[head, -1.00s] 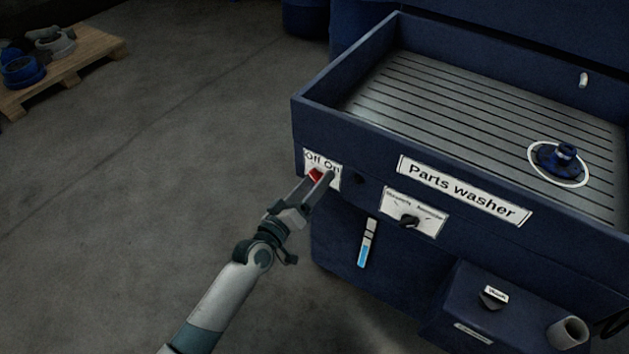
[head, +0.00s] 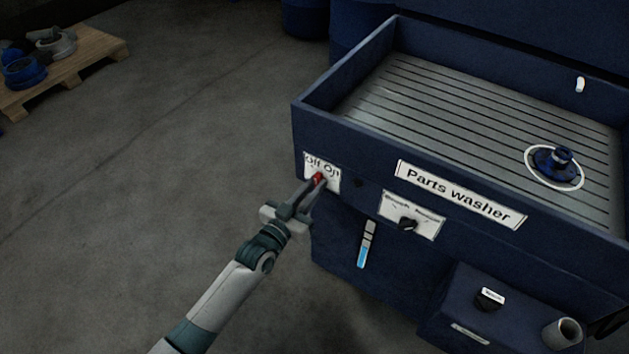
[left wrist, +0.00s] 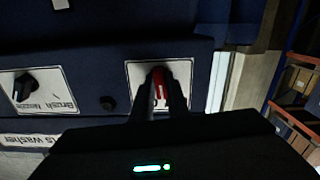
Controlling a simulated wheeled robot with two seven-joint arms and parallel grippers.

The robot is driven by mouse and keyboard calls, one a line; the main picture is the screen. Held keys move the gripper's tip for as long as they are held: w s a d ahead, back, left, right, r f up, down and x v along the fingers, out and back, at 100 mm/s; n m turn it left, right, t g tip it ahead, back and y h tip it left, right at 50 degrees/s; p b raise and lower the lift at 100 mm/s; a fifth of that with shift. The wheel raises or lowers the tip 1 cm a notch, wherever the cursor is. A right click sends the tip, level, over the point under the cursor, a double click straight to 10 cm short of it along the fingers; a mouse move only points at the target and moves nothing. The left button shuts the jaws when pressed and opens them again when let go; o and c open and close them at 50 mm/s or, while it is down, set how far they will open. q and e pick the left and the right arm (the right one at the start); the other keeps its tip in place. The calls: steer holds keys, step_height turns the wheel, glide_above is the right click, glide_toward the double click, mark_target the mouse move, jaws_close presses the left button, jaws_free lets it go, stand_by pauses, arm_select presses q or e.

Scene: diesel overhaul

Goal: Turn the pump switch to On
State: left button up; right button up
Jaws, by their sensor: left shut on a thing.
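The pump switch is a red knob (head: 319,178) on a white plate (head: 309,172) marked Off and On, at the left end of the washer's front. My left gripper (head: 316,184) is shut on the red knob, with a finger on either side of it. In the left wrist view the red knob (left wrist: 158,77) shows between the two dark fingers (left wrist: 159,100), in front of its white plate (left wrist: 134,76). In the head view the knob sits below the lettering, by the word On. The fingers hide part of the knob. My right gripper is not in view.
The parts washer (head: 330,120) has a ribbed tray top with a blue part (head: 556,160) on it. A black selector knob (head: 407,224) and a blue level gauge (head: 366,245) are right of the switch. A pallet (head: 95,50) stands far left. The floor between is clear.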

arm_select(q)
steer(key=m, duration=0.5)
steer(key=m+p, duration=0.1)
steer(key=m, duration=0.4)
steer(key=shift+s+d+f, duration=0.15)
steer(key=o, duration=1.5)
steer(key=shift+p, duration=0.3)
steer(key=p+v, duration=0.3)
steer(key=v, duration=0.4)
